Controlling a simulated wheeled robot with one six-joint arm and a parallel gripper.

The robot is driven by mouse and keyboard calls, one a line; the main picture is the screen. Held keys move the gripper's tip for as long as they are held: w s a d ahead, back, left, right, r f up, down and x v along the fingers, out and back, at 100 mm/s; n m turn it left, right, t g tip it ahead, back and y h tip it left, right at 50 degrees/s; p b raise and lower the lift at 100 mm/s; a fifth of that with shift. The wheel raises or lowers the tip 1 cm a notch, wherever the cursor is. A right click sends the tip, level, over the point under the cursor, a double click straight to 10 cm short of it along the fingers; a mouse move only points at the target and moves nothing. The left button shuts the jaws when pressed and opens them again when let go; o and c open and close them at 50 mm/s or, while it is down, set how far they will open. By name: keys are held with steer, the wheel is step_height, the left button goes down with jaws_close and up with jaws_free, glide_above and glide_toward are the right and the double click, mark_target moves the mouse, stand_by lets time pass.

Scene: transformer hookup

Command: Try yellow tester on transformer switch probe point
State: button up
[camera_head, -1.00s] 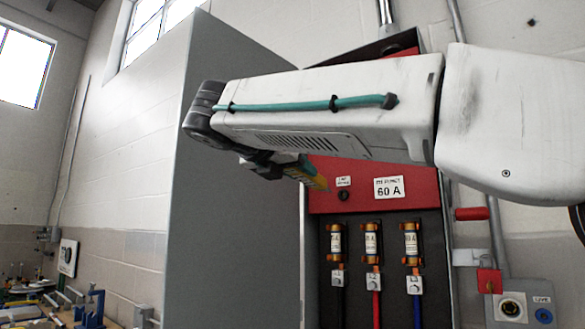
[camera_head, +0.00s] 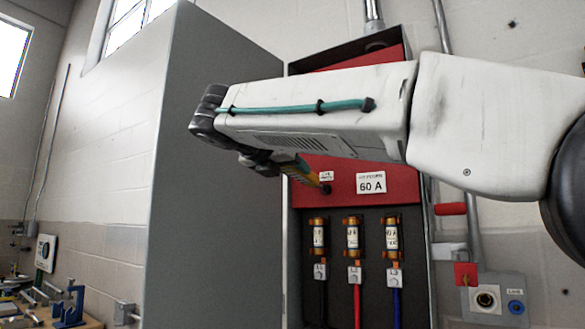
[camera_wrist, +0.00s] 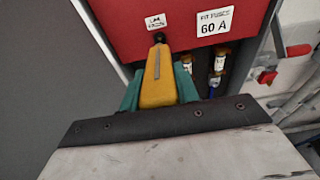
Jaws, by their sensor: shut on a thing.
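My gripper (camera_wrist: 157,92) is shut on the yellow tester (camera_wrist: 158,75), with a teal finger on each side of it. The tester also shows in the head view (camera_head: 306,174), pointing right and slightly down at the red panel (camera_head: 340,182). Its tip is at or very close to the black round probe point (camera_head: 326,190), below a small white label (camera_head: 326,176). In the wrist view the tip overlaps a dark spot under that label. I cannot tell whether they touch.
Three fuses (camera_head: 352,234) with wires sit in the open cabinet below the "60 A" label (camera_head: 371,183). A tall grey cabinet side (camera_head: 215,230) stands to the left. A red handle (camera_head: 451,209) and a socket box (camera_head: 497,299) are at the right.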

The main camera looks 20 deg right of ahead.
steer(key=shift+w+d, duration=0.35)
steer(key=shift+d, duration=0.05)
stand_by(1.4)
